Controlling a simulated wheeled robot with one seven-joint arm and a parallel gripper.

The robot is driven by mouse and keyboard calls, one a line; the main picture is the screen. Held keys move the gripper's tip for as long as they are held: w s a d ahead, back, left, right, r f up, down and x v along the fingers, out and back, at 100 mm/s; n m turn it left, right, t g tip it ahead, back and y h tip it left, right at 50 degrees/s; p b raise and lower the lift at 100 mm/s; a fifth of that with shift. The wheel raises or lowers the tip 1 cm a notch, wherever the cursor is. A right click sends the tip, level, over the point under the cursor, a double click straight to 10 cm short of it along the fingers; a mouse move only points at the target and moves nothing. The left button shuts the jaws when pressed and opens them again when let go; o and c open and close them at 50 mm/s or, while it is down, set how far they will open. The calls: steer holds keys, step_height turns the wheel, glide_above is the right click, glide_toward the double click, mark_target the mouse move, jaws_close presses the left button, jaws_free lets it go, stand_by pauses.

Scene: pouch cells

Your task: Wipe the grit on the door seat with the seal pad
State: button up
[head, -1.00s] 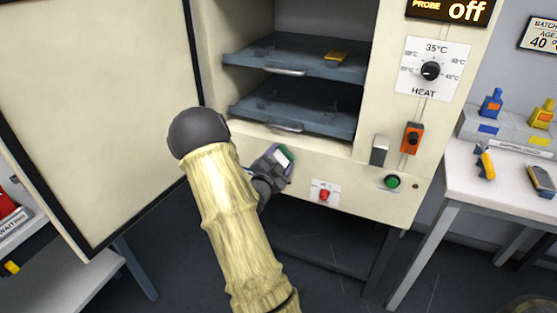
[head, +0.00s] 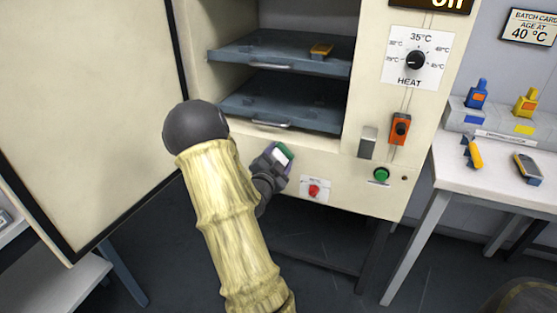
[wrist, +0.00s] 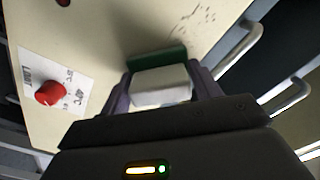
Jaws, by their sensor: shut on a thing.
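My gripper (head: 277,158) is shut on the seal pad (head: 284,151), in front of the cabinet's lower front, below the chamber opening. In the wrist view the pad (wrist: 160,84) is a pale block with a green strip at its far side, between the two fingers. The grit (wrist: 186,33) shows there as dark specks and streaks on the cream door seat (wrist: 125,25), beyond the pad and a little to the right. A shadow lies beside the pad; I cannot tell whether it touches the seat. The grit cannot be made out in the head view.
The cabinet door (head: 85,100) stands open at left. Two grey shelves (head: 275,108) are in the chamber, the upper with an orange pouch cell (head: 321,49). A white table (head: 490,180) stands at right.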

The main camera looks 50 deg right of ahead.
mark_target(249, 144)
steer(key=shift+r, duration=0.1)
steer(key=shift+w+a, duration=0.1)
steer(key=shift+w, duration=0.35)
steer(key=shift+w+a, duration=0.35)
steer(key=shift+w, duration=0.35)
steer(key=shift+w+a, duration=0.3)
steer(key=shift+w, duration=0.4)
steer(key=shift+w+a, duration=0.35)
steer(key=shift+w, duration=0.5)
steer(key=shift+w+a, duration=0.35)
steer(key=shift+w, duration=0.5)
steer(key=shift+w+a, duration=0.3)
steer(key=shift+w, duration=0.6)
steer(key=shift+w+a, duration=0.3)
steer(key=shift+w, duration=0.6)
steer(key=shift+r, duration=0.1)
